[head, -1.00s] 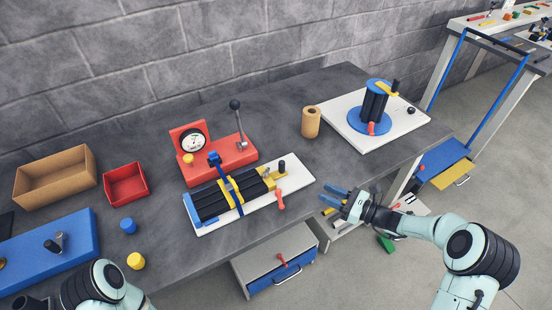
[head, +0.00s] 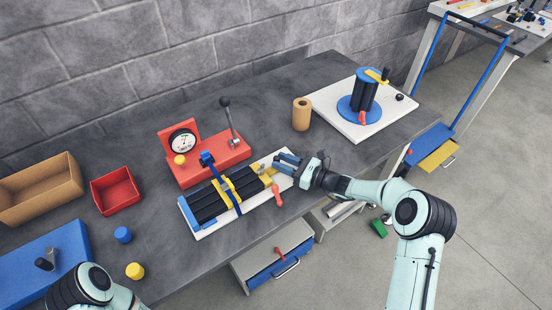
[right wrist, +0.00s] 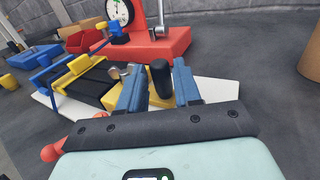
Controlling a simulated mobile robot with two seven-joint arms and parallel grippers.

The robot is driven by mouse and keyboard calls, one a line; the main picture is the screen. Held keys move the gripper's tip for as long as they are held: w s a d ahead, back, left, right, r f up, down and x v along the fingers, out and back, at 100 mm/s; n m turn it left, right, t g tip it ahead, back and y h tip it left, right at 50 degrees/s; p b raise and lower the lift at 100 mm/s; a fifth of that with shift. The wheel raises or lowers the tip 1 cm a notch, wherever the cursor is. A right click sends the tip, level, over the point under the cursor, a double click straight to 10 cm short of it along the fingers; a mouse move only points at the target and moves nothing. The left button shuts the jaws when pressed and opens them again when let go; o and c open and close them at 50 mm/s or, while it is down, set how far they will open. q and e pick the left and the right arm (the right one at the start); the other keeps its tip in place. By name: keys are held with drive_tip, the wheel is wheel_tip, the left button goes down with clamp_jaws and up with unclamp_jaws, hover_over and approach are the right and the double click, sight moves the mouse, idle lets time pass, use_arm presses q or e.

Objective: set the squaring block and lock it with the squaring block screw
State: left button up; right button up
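The strip fixture, a white base (head: 213,231) with black channels, lies on the bench. A yellow clamp piece (head: 228,189) and a blue strap cross its channels. At its right end is a yellow block (head: 265,171), seen also in the right wrist view (right wrist: 104,101), likely the squaring block. My right gripper (head: 279,164) is open at this end. In the right wrist view its blue fingers (right wrist: 160,88) stand on either side of the knob, without visible grip. My left gripper is out of view.
A red gauge stand (head: 210,167) with a lever stands behind the fixture. A red handle (head: 277,194) sticks out at its front right. A cardboard roll (head: 301,114) and a white plate (head: 328,102) with a blue turntable are farther right. Bins and caps are left.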

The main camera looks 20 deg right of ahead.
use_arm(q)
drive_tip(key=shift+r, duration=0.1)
use_arm(e)
drive_tip(key=shift+x, duration=1.35)
